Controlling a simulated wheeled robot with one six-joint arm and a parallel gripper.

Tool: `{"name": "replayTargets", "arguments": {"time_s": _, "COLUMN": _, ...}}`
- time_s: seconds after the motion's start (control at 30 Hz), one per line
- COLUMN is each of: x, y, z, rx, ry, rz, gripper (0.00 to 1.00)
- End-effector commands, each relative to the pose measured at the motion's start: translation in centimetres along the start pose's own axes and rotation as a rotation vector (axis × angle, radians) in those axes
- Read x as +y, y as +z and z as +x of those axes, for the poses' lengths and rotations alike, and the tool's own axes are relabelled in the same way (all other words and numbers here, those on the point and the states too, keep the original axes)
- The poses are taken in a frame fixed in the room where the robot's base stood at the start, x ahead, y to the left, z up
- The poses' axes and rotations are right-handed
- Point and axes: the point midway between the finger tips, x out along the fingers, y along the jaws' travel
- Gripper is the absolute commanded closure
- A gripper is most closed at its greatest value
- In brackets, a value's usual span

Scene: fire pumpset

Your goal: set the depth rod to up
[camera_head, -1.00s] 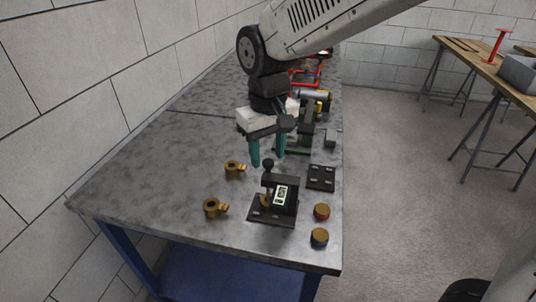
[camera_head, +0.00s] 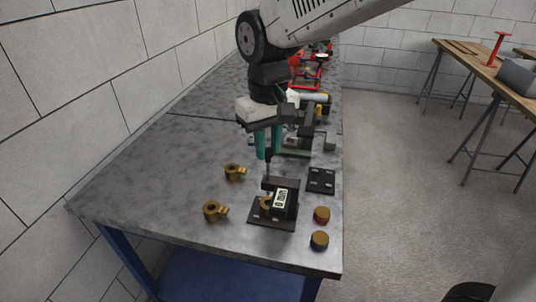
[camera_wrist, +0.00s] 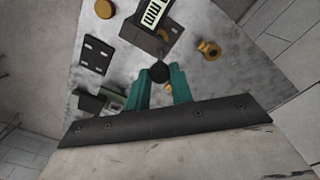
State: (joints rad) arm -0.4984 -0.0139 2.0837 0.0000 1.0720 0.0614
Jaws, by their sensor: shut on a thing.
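The depth gauge (camera_head: 289,186) is a dark block with a lit display (camera_head: 281,198), standing on a dark base plate (camera_head: 270,220) near the table's near end. Its thin depth rod (camera_head: 267,178) stands upright at the block's left side and runs up to my gripper (camera_head: 268,156). My gripper's teal fingers are shut on the rod's round black knob (camera_wrist: 160,72), which shows between the fingertips in the wrist view. The knob is mostly hidden by the fingers in the head view. The display is partly seen in the wrist view (camera_wrist: 152,13).
Two brass fittings (camera_head: 234,171) (camera_head: 213,210) lie left of the gauge. A black slotted plate (camera_head: 321,180) and two round caps (camera_head: 321,214) (camera_head: 319,240) lie to the right. Green equipment (camera_head: 297,147) stands behind. The grey table (camera_head: 150,190) is clear at left.

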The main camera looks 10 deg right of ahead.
Motion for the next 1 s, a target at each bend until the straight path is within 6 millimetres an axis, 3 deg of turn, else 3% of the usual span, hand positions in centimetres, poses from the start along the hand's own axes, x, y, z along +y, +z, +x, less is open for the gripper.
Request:
{"name": "replayTargets", "arguments": {"time_s": 0.3, "x": 0.0, "y": -0.1, "z": -0.6, "rx": 0.004, "ry": 0.000, "rz": 0.000, "gripper": 1.00}}
{"name": "replayTargets", "arguments": {"time_s": 0.33, "x": 0.0, "y": -0.1, "z": -0.6, "rx": 0.004, "ry": 0.000, "rz": 0.000, "gripper": 0.69}}
{"name": "replayTargets", "arguments": {"time_s": 0.4, "x": 0.0, "y": -0.1, "z": -0.6, "rx": 0.004, "ry": 0.000, "rz": 0.000, "gripper": 0.55}}
{"name": "replayTargets", "arguments": {"time_s": 0.73, "x": 0.0, "y": -0.1, "z": -0.8, "rx": 0.003, "ry": 0.000, "rz": 0.000, "gripper": 0.55}}
{"name": "replayTargets", "arguments": {"time_s": 1.0, "x": 0.0, "y": -0.1, "z": -5.1, "rx": 0.006, "ry": 0.000, "rz": 0.000, "gripper": 0.55}}
